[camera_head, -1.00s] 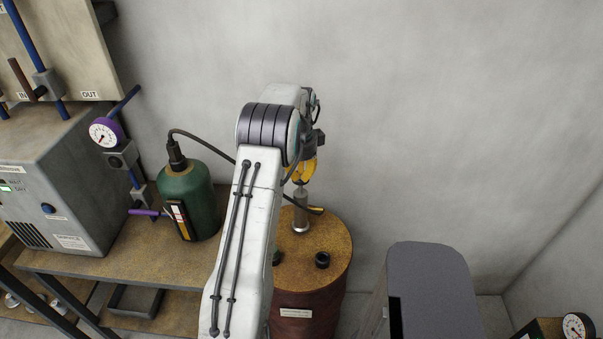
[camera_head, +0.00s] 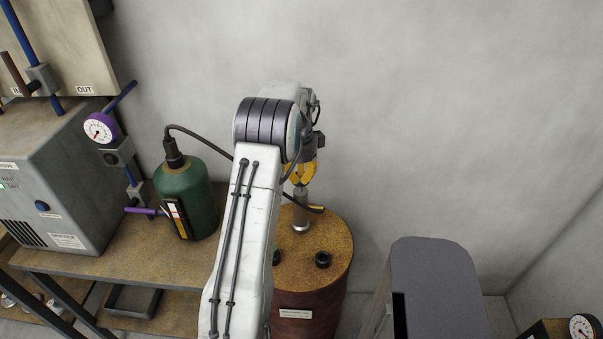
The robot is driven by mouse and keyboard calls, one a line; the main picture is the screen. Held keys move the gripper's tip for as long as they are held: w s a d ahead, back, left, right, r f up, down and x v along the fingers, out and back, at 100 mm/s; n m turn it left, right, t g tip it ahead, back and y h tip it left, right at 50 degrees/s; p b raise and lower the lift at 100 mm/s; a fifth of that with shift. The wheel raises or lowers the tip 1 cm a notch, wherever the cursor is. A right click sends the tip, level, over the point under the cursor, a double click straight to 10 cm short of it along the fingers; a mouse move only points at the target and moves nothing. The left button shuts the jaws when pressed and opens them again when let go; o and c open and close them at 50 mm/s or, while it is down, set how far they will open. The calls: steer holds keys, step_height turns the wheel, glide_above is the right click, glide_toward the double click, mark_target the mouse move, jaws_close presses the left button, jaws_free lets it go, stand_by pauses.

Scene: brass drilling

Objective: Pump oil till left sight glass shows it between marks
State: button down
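A rust-brown drum (camera_head: 330,262) stands on the floor in the middle, with a metal pump (camera_head: 301,213) upright on its lid. My gripper (camera_head: 302,180), with yellow fingers, points down at the top of the pump. My arm partly hides it, and I cannot tell whether the fingers are closed on the pump. A green tank (camera_head: 191,192) stands on the bench to the left, with a narrow sight glass (camera_head: 177,219) on its front. The oil level in it is too small to read.
A black hose (camera_head: 205,139) runs from the tank behind my arm. A grey machine (camera_head: 45,180) and a purple-rimmed gauge (camera_head: 100,128) are at left on the bench (camera_head: 100,262). A grey cabinet-like block (camera_head: 440,285) stands right of the drum. Another gauge (camera_head: 583,328) is at lower right.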

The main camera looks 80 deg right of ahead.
step_height(320, 180, up, 12)
steer(key=shift+a+r, duration=0.2)
steer(key=shift+r, duration=0.05)
stand_by(1.1)
